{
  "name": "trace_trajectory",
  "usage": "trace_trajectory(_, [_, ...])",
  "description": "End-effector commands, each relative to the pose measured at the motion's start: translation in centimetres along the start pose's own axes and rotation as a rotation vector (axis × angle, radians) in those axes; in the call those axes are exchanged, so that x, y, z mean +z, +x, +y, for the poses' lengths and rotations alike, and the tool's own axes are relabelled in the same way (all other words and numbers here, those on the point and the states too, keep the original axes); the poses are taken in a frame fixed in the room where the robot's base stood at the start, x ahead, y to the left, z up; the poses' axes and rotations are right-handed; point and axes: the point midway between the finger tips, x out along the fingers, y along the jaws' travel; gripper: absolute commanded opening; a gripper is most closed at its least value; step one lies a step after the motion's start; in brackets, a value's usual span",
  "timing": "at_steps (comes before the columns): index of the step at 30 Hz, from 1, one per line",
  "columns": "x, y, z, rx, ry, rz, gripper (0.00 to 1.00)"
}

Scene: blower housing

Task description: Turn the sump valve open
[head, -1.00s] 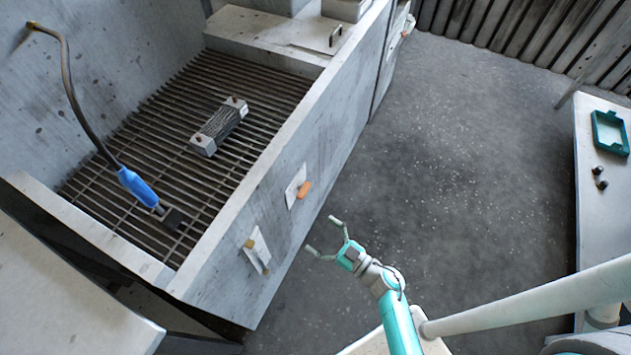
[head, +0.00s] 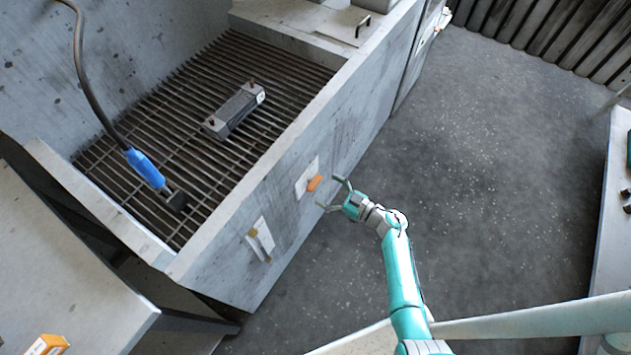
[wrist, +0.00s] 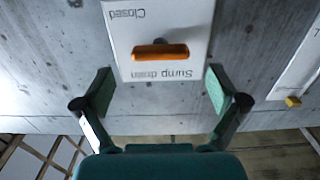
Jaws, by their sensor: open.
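The sump valve has an orange handle (head: 314,183) on a white plate (head: 302,180) on the front wall of the grey basin. In the wrist view the handle (wrist: 160,51) lies crosswise on the plate (wrist: 190,18), which reads "Closed" and "Sump drain" upside down. My gripper (head: 334,194) is open and empty, just right of the handle and apart from it. In the wrist view its two fingers (wrist: 162,98) are spread wide, with the handle ahead, between their lines.
The basin holds a slatted grate (head: 190,115), a dark metal block (head: 234,109) and a blue-handled tool (head: 145,167). Open floor (head: 490,170) lies to the right.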

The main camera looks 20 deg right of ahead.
Motion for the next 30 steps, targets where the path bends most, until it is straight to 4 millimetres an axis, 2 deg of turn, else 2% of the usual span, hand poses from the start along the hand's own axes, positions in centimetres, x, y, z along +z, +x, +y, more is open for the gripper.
trace_trajectory(3, [-0.1, 2.0, -0.1, -0.003, 0.0, 0.001, 0.96])
trace_trajectory(9, [-0.1, 4.1, 0.0, 0.0, 0.0, 0.001, 0.96])
trace_trajectory(21, [0.0, 4.6, 0.0, 0.001, 0.0, 0.0, 0.96])
trace_trajectory(28, [0.0, 4.6, 0.0, 0.001, 0.0, 0.001, 0.38])
trace_trajectory(30, [0.0, 4.6, 0.0, 0.001, 0.0, 0.001, 0.36])
